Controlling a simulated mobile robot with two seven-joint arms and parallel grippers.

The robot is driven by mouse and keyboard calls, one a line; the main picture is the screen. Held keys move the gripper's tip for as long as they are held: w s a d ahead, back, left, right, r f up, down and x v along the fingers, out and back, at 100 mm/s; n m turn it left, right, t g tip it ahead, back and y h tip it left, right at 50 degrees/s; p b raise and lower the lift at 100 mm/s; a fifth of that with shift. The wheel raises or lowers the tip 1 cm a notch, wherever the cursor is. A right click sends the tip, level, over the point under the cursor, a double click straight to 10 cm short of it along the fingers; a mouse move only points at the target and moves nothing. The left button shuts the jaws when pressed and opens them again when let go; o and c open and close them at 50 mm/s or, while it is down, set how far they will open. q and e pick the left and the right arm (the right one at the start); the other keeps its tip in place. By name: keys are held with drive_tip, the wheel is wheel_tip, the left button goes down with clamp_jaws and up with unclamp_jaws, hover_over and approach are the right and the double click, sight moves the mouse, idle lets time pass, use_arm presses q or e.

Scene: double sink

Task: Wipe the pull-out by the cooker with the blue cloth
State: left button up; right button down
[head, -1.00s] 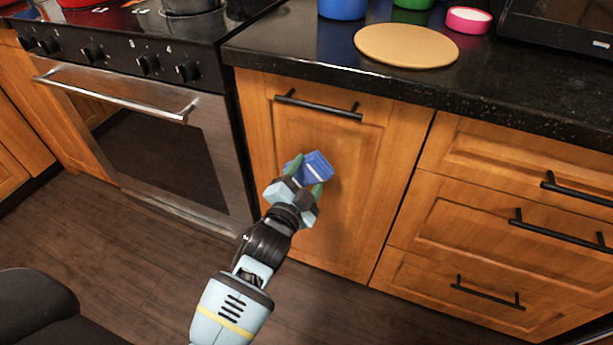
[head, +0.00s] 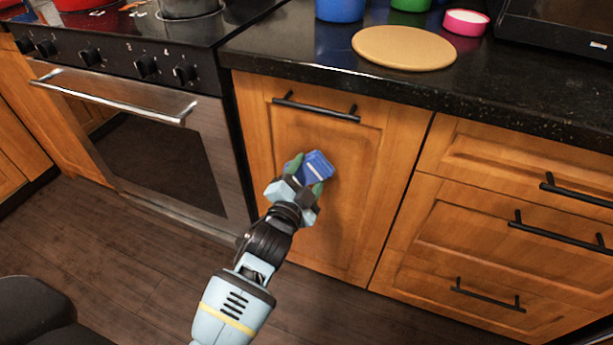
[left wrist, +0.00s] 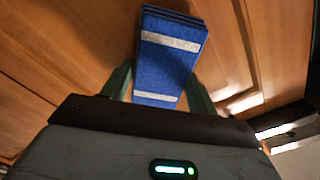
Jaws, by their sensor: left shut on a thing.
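The pull-out by the cooker (head: 345,225) is a tall wooden front with a black bar handle (head: 316,106) near its top. It looks shut. My left gripper (head: 306,178) is in front of the panel's upper middle and shut on the folded blue cloth (head: 318,165). In the left wrist view the blue cloth (left wrist: 165,60), with pale stripes, sticks out between the green fingers toward the wood. I cannot tell for sure whether the cloth touches the panel. My right gripper is not in view.
The cooker (head: 150,140) with a silver oven handle stands left of the pull-out. Drawers (head: 500,235) with black handles are on the right. The dark worktop (head: 310,50) above holds a round board (head: 404,48) and several pots. Bare floor lies below.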

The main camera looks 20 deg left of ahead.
sight(324, 178)
use_arm(q)
drive_tip(key=shift+w, duration=0.35)
drive_tip(key=shift+s+d+b, duration=0.2)
drive_tip(key=shift+d+b, duration=0.1)
drive_tip(key=shift+d, duration=1.7)
drive_tip(key=shift+w+r, duration=0.1)
drive_tip(key=shift+w, duration=0.05)
drive_tip(key=shift+a, duration=0.1)
drive_tip(key=shift+a+p, duration=0.5)
drive_tip(key=shift+a, duration=0.15)
drive_tip(key=shift+a+p, duration=0.55)
drive_tip(key=shift+a, duration=0.75)
